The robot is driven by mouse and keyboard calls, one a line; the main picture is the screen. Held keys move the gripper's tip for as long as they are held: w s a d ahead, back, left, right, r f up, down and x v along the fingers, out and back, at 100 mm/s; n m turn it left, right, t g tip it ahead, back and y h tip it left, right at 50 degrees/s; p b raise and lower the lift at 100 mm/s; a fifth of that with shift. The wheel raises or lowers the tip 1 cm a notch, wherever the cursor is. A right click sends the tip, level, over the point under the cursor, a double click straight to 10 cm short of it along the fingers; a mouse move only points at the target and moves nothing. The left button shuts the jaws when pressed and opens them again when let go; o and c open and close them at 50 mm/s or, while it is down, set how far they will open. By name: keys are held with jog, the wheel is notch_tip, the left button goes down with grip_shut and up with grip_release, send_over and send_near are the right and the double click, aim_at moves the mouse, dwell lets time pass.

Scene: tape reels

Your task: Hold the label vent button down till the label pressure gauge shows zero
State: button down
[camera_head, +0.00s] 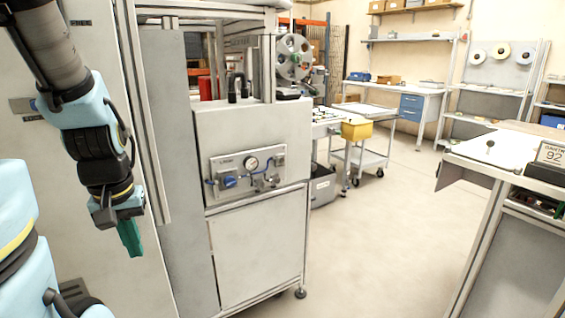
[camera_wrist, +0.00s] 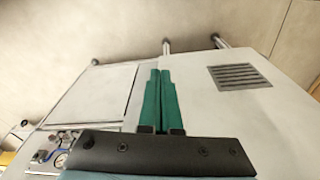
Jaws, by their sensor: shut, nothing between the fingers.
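The label panel (camera_head: 243,172) is a grey plate on the front of a grey machine cabinet in the head view. It carries a round pressure gauge (camera_head: 251,163), a blue knob (camera_head: 229,182) and small fittings (camera_head: 267,181) with blue tubing. The needle and the vent button are too small to tell. In the wrist view the panel (camera_wrist: 42,152) shows at the lower left, partly hidden by my gripper's mount. My gripper (camera_head: 131,240) has green fingers pointing down, left of the panel and apart from it. The fingers (camera_wrist: 158,85) are shut and empty.
A vented cabinet face (camera_wrist: 240,77) lies ahead of the wrist. A machine frame post (camera_head: 150,110) stands between my arm and the panel. A counter (camera_head: 490,165) with a sign is at the right. The floor (camera_head: 375,230) between is clear.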

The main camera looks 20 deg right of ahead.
dwell(0.4)
jog(key=w+d+f+m+t+h+p, duration=0.15)
jog(key=w+d+m+t+h, duration=0.4)
jog(key=w+d, duration=1.6)
jog(key=w+d+f+m+t+h, duration=0.1)
jog(key=d+f+m+t+h, duration=0.1)
jog(key=d, duration=1.1)
jog(key=w+d+f+m+t+h, duration=0.1)
jog(key=d+m+t+h, duration=0.3)
jog(key=d, duration=0.9)
jog(key=shift+w+d+f+m+t+p, duration=0.3)
jog(key=shift+w+f+m+t+p, duration=0.15)
jog(key=shift+m+t, duration=0.7)
jog(key=shift+r, duration=0.1)
jog(key=shift+w, duration=0.1)
